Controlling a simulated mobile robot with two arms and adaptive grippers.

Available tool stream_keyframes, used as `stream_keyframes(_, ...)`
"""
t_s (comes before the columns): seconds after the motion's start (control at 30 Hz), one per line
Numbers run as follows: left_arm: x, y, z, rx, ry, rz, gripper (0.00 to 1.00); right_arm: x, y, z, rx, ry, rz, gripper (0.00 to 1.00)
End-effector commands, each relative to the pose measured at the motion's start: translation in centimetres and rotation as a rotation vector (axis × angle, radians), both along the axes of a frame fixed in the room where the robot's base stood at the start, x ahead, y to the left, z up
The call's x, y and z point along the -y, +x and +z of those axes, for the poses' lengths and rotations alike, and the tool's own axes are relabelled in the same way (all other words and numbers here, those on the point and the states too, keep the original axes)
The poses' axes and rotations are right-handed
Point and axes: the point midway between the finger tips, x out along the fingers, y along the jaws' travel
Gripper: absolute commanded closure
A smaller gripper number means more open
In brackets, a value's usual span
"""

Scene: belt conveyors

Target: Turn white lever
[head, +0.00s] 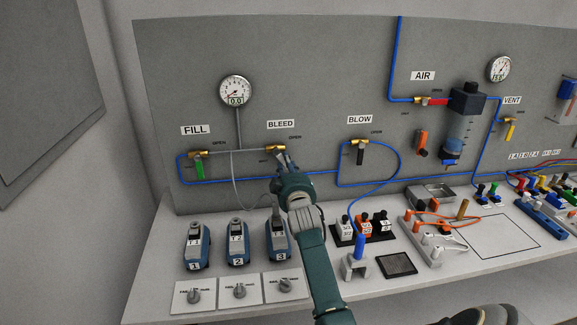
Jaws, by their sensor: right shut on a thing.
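The BLEED valve (276,149) is a brass fitting on the grey panel, under the BLEED label. My right gripper (283,161) is at this valve, just below and right of its brass body. It is shut on the valve's lever, the white lever. The lever is almost wholly hidden by the fingers, so its colour and exact angle are hard to make out. My right arm reaches up to it from the lower middle of the picture. My left gripper is not in view.
The FILL valve with a green lever (199,169) is to the left, the BLOW valve with a black lever (360,156) to the right. A pressure gauge (236,91) is above. Blue devices (197,247) and colored connectors (386,222) stand on the bench below.

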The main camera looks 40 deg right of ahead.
Motion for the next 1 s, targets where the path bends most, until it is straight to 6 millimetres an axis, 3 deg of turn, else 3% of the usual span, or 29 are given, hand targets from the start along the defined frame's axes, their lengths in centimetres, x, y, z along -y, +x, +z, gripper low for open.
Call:
stream_keyframes(0.5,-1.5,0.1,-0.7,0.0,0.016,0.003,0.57,-1.6,0.9,-1.3,0.216,0.369,-0.001,1.0)
stream_keyframes(1.0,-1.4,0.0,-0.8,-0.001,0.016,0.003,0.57,-2.1,1.3,-1.5,0.293,0.498,-0.002,1.0)
